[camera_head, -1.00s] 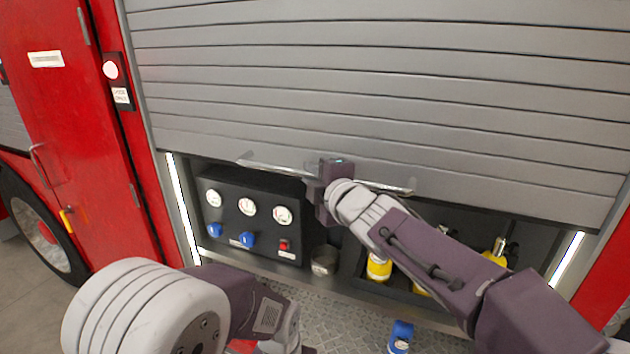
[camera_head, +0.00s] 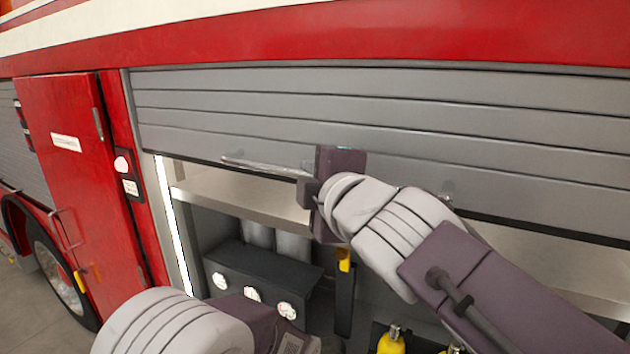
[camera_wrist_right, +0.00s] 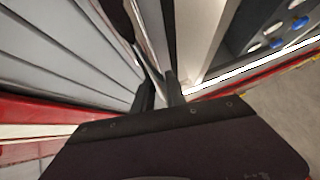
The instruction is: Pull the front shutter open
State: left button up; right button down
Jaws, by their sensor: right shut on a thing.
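The front shutter (camera_head: 330,105) is a grey slatted roller panel on the red truck. It is partly raised, with the compartment below it in view. A bar handle (camera_head: 262,167) runs along its lower edge. My right gripper (camera_head: 318,178) is at the middle of the bar, shut on it. In the right wrist view the two dark fingers (camera_wrist_right: 160,92) close around the handle bar (camera_wrist_right: 150,52), and the shutter slats (camera_wrist_right: 60,60) show on the left. My left arm shows at the bottom left of the head view, but its gripper jaws are out of view.
Inside the compartment are a black gauge panel (camera_head: 250,285) and a yellow-topped bottle (camera_head: 392,340). A red door (camera_head: 85,180) with a handle stands at the left. A bright light strip (camera_head: 173,225) lines the opening's left edge.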

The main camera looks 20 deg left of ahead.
jog(key=shift+r, duration=0.65)
jog(key=c, duration=1.4)
grip_release()
jog(key=shift+f, duration=0.1)
jog(key=shift+o, duration=0.2)
jog(key=shift+s+d+f, duration=0.1)
jog(key=shift+s+d, duration=0.2)
jog(key=shift+s, duration=0.05)
jog(key=b+v, duration=0.3)
jog(key=v, duration=0.5)
jog(key=shift+b, duration=0.4)
